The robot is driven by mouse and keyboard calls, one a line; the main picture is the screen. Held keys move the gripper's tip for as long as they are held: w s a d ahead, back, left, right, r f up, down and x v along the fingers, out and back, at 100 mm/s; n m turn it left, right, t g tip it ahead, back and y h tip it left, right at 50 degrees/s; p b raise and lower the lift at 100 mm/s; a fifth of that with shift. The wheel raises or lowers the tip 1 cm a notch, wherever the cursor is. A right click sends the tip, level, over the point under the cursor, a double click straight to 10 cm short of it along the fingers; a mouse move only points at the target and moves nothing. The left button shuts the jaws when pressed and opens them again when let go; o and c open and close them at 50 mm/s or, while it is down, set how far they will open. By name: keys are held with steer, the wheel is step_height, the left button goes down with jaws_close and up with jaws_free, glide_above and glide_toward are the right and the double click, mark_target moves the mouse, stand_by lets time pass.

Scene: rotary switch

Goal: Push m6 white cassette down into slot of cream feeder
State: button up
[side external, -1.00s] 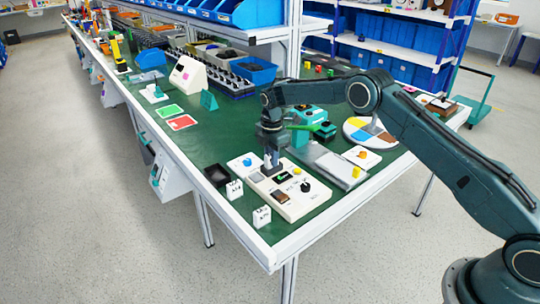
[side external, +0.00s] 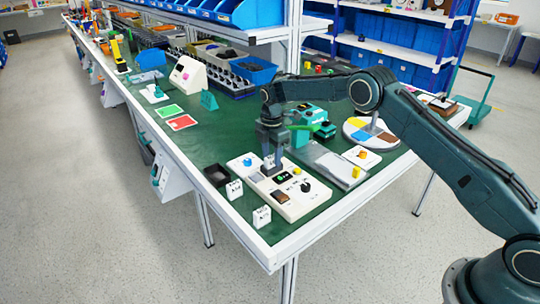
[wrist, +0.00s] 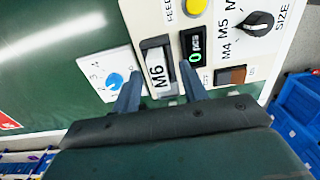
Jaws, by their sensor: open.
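The M6 white cassette (wrist: 157,70) stands at a dark-edged slot of the cream feeder (wrist: 222,48), its label facing the wrist camera. How deep it sits in the slot I cannot tell. The feeder (side external: 305,208) also shows near the table's front edge in the side view, where my gripper hides the cassette. My gripper (wrist: 160,75) is open, with one finger on each side of the cassette. In the side view my gripper (side external: 270,166) points down over the feeder's far left part.
The feeder carries a display (wrist: 195,45) reading 0 pcs, a yellow button (wrist: 195,6), a black size knob (wrist: 258,23) and a brown rocker (wrist: 230,75). A white panel with a blue knob (wrist: 115,80) lies beside it. Two white cassettes (side external: 234,189) (side external: 262,216) and a black tray (side external: 216,175) stand nearby.

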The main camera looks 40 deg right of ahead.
mark_target(272, 157)
step_height(272, 157, up, 12)
stand_by(0.6)
steer(key=shift+r, duration=0.1)
steer(key=s+r+m+t, duration=0.3)
steer(key=s+r+m, duration=0.6)
steer(key=s+r, duration=1.1)
steer(key=s+f+m+t, duration=0.1)
steer(key=s+f+m, duration=0.2)
steer(key=s, duration=1)
steer(key=s+f+m+t, duration=0.1)
steer(key=s+m, duration=0.5)
steer(key=s, duration=0.7)
steer(key=shift+f+t, duration=0.3)
steer(key=shift+f, duration=0.6)
